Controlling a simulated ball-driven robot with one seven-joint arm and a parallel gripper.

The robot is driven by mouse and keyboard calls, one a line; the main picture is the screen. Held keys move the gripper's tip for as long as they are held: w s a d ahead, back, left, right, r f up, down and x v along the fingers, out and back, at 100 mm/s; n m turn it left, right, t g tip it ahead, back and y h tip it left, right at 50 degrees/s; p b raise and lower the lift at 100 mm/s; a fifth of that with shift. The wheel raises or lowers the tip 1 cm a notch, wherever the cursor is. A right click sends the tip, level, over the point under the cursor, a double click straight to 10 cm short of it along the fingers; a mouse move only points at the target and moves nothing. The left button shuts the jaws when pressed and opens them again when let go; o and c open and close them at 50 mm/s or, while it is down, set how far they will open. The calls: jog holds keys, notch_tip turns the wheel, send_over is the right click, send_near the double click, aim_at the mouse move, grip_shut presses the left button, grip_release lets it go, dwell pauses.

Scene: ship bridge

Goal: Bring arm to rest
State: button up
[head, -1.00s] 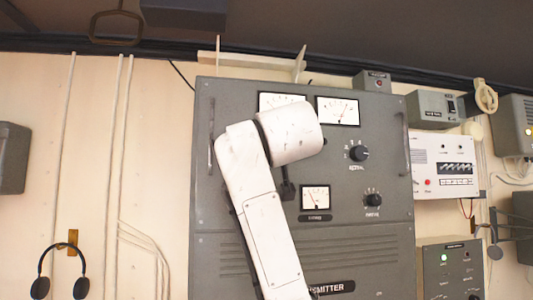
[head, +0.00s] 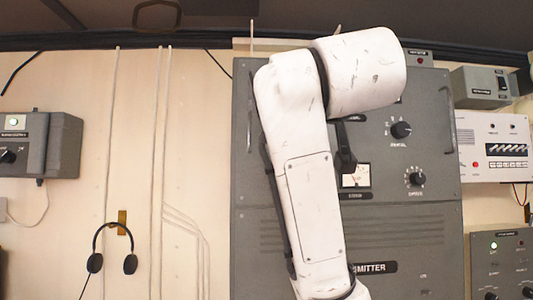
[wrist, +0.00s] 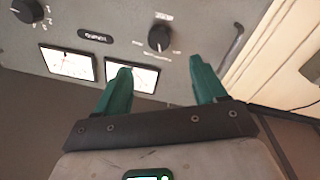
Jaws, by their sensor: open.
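My white arm (head: 305,190) rises from the bottom of the head view and bends at the top to the right, in front of the grey transmitter cabinet (head: 420,235). My gripper (wrist: 160,90) shows in the wrist view with two green fingers spread apart and nothing between them. It faces the cabinet panel, which also shows in the wrist view (wrist: 200,15), with dials and two white meters. I cannot tell whether the fingers touch the panel. The arm hides part of the cabinet's upper left and its upper meters.
A headset (head: 112,250) hangs on the wall at left. A grey box (head: 40,145) with a green light is farther left. A white panel (head: 495,147) and a lower grey unit (head: 505,265) stand right of the cabinet. Vertical pipes run along the wall between headset and cabinet.

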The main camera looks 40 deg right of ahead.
jog(key=w+f+n+g+y, duration=0.15)
jog(key=w+f, duration=0.25)
jog(key=f, duration=0.7)
jog(key=w+f+y, duration=0.3)
jog(key=w+f, duration=0.1)
jog(key=f, duration=0.6)
jog(key=s+a+f+g+y, duration=0.1)
jog(key=a+f+g+y, duration=0.1)
jog(key=f, duration=1.1)
jog(key=s+a+f+g+y, duration=0.1)
jog(key=a+f+g, duration=0.1)
jog(key=f, duration=1.2)
jog(key=s+a+f+g+y, duration=0.1)
jog(key=s+f, duration=0.2)
jog(key=f, duration=0.4)
jog(key=s+a+f+g+y, duration=0.1)
jog(key=s+a+f, duration=0.15)
jog(key=f, duration=0.35)
jog(key=s+a+f+g+y, duration=0.1)
jog(key=s+f+g, duration=0.2)
jog(key=s+f, duration=0.7)
jog(key=s+a+f+g, duration=0.2)
jog(key=s+f, duration=0.7)
jog(key=s, duration=0.8)
jog(key=shift+f+n+g+y, duration=0.35)
jog(key=shift+g, duration=0.2)
